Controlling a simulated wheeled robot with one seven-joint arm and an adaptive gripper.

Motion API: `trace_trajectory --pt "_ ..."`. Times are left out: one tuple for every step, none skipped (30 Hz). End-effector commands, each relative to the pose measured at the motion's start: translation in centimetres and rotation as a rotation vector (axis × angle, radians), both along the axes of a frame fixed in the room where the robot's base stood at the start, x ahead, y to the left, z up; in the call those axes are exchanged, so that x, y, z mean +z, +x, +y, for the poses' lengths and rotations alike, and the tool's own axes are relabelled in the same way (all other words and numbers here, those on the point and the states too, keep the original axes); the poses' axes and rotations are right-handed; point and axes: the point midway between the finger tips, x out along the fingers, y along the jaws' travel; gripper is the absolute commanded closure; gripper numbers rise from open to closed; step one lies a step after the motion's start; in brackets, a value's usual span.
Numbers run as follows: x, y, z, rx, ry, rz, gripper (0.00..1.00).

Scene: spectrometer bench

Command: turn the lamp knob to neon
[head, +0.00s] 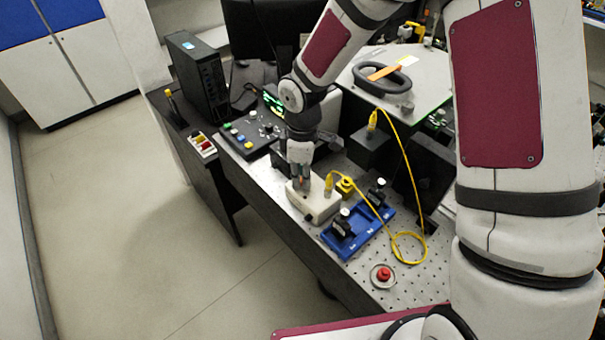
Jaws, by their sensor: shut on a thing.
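A small off-white box (322,208), which looks like the lamp unit, stands on the perforated bench top near its left front edge. My gripper (302,185) points down onto the left part of the box's top. Its fingers are shut on a small part there, which looks like the lamp knob. The fingers hide nearly all of the knob, so its pointer and the markings around it cannot be read. A yellow cable plug (329,183) stands in the box just right of my fingers.
A yellow cable (409,170) loops right of the box to a black box (370,150) behind. A blue tray (357,232) with black holders sits close at right. A red button (383,274) is near the front. A black control panel (250,133) lies behind left.

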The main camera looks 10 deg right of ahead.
Motion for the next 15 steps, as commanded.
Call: trace_trajectory --pt "-0.02 -0.06 0.06 -0.029 -0.001 0.001 1.0" --pt "-0.03 -0.06 0.03 -0.052 -0.001 0.001 1.0" --pt "-0.03 -0.06 0.02 -0.083 -0.001 0.001 1.0" --pt "-0.03 -0.07 0.04 -0.108 -0.001 0.001 1.0" --pt "-0.02 -0.08 0.07 -0.133 -0.001 0.001 1.0" --pt "-0.02 -0.08 0.04 -0.169 -0.001 0.002 1.0" --pt "-0.02 -0.08 0.02 -0.197 -0.001 0.002 1.0" --pt "-0.01 -0.09 0.05 -0.224 -0.001 0.002 1.0" --pt "-0.01 -0.09 0.04 -0.26 -0.001 0.002 1.0" --pt "-0.01 -0.09 0.04 -0.288 -0.001 0.002 1.0" --pt "0.0 -0.1 0.05 -0.315 -0.001 0.002 1.0" --pt "0.0 -0.09 0.04 -0.351 -0.001 0.002 1.0" --pt "0.0 -0.1 0.03 -0.377 -0.001 0.002 1.0" --pt "0.0 -0.1 0.04 -0.403 -0.001 0.002 1.0" --pt "0.0 -0.11 0.06 -0.437 -0.001 0.002 1.0"
